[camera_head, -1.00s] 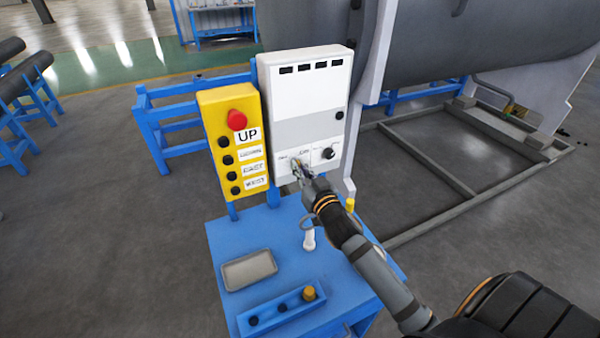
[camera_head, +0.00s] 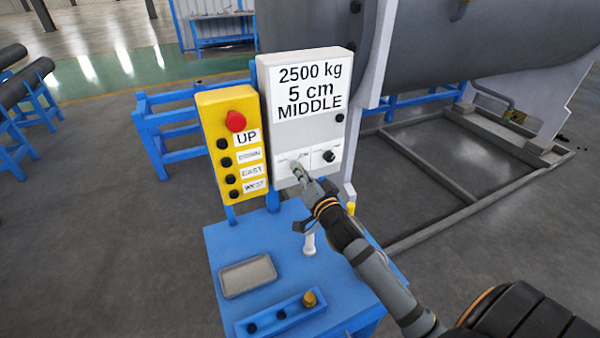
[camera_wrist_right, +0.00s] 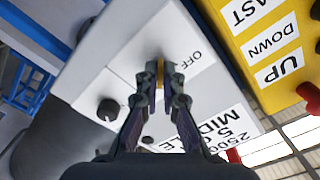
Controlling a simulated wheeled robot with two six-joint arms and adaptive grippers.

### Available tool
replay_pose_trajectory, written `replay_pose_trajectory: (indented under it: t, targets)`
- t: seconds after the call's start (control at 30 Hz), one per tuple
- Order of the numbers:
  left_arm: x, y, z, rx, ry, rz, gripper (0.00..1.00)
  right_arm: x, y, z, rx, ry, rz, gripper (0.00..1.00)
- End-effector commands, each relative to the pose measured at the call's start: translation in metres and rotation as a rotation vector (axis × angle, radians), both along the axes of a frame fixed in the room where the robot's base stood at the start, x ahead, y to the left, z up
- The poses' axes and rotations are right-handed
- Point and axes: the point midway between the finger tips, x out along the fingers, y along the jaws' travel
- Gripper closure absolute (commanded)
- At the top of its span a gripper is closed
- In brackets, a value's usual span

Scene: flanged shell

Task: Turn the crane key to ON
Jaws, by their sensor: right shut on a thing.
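The white crane control box (camera_head: 315,125) stands upright at the back of the blue table. Its upper face reads "2500 kg, 5 cm, MIDDLE". My right gripper (camera_head: 298,172) is at the lower left of this box's front. In the right wrist view, my right gripper (camera_wrist_right: 160,88) is shut on the small gold-coloured key (camera_wrist_right: 160,72), with an "OFF" label (camera_wrist_right: 194,58) beside it. My left gripper is not in view.
A black knob (camera_head: 328,156) sits right of the key. The yellow button box (camera_head: 222,150) stands close on the left. The blue table (camera_head: 225,240) carries a grey tray (camera_head: 248,275), a white upright piece (camera_head: 310,243) and a blue button panel (camera_head: 275,318).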

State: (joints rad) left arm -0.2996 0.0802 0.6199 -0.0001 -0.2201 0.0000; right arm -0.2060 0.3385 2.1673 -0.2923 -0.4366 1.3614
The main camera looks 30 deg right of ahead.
Motion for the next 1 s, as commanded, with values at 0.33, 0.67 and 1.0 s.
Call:
replay_pose_trajectory:
  t: [0.33,0.67,1.0]
  targets:
    - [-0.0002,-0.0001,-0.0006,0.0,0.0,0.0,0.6,-0.0001,-0.0004,-0.0019,0.026,0.003,-0.002,1.0]
    - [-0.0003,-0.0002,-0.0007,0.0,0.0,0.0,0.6,-0.0001,-0.0003,-0.0017,0.025,0.002,-0.001,0.8]
    - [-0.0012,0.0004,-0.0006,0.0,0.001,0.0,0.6,-0.0005,-0.0001,-0.0006,0.024,0.0,0.0,0.72]
